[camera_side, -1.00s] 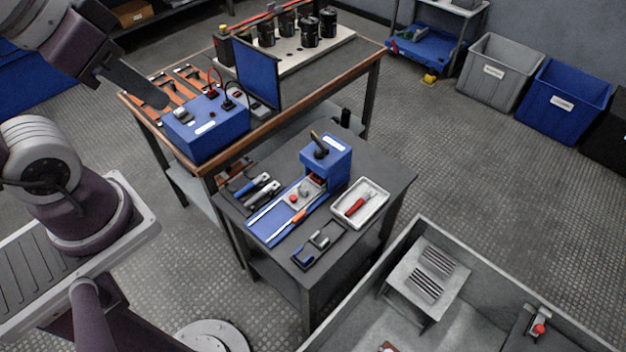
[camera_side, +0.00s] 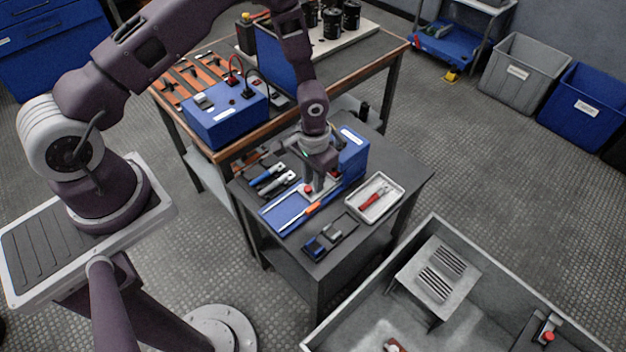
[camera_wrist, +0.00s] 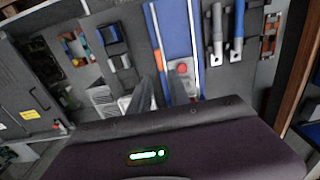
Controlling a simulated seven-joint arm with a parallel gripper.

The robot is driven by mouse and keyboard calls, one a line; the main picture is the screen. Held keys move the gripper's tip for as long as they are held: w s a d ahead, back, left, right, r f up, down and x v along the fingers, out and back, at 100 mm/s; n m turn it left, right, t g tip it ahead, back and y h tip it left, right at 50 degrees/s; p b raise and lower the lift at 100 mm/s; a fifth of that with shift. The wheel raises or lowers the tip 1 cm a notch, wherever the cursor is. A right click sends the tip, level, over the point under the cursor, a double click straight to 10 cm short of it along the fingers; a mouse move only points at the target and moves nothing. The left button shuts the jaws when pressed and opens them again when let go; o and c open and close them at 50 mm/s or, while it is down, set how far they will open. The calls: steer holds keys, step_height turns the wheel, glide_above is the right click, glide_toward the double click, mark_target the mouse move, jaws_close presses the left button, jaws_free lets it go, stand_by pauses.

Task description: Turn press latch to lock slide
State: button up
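The blue press (camera_side: 353,155) stands on the small dark table, partly hidden behind my gripper. Its blue slide bed (camera_side: 283,211) runs toward the front left and also shows in the wrist view (camera_wrist: 181,30). A red knob (camera_side: 308,188) sits on the slide and shows in the wrist view (camera_wrist: 182,68) just beyond my fingertips. My gripper (camera_side: 320,183) points down over the slide, close to the knob. In the wrist view its two fingers (camera_wrist: 160,82) stand apart with nothing visible between them. The dark handle on top of the press is hidden now.
A white tray (camera_side: 396,197) with a red tool is at the right. Blue-handled and grey tools (camera_side: 268,177) lie at the left. A dark holder (camera_side: 325,238) lies in front. The workbench is behind.

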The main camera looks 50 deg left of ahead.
mark_target(313, 207)
steer(key=shift+s+f, duration=0.15)
steer(key=shift+f, duration=4.6)
jaws_close()
steer(key=m, duration=0.7)
steer(key=shift+d, duration=0.1)
steer(key=m, duration=1.1)
steer(key=shift+o, duration=0.3)
jaws_free()
steer(key=shift+r, duration=0.1)
